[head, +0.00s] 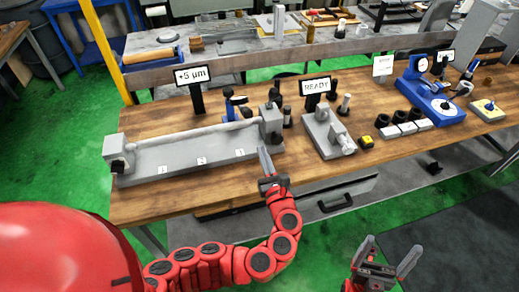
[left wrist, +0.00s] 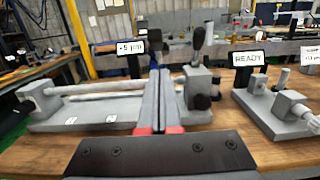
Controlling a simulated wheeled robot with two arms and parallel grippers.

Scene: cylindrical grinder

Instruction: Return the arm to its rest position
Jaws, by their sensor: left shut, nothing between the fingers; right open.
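My left arm reaches from the lower left in the head view. My left gripper (head: 266,163) is shut and empty, its fingers together. It is above the front part of the wooden workbench (head: 220,190), close to the right end of the grey grinder fixture (head: 178,171). In the left wrist view the shut fingers (left wrist: 160,98) point forward, with the fixture behind them. I cannot tell whether they touch it. My right gripper (head: 383,262) is open and empty at the lower right of the head view, in front of the bench and apart from it.
A "+5 µm" display (head: 191,76) stands behind the fixture. A grey unit (head: 328,132) with a "READY" display (head: 315,87) stands to its right. A blue gauge stand (head: 428,92), black cylinders and a yellow block (head: 366,141) are farther right. Green floor (head: 320,235) lies clear in front.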

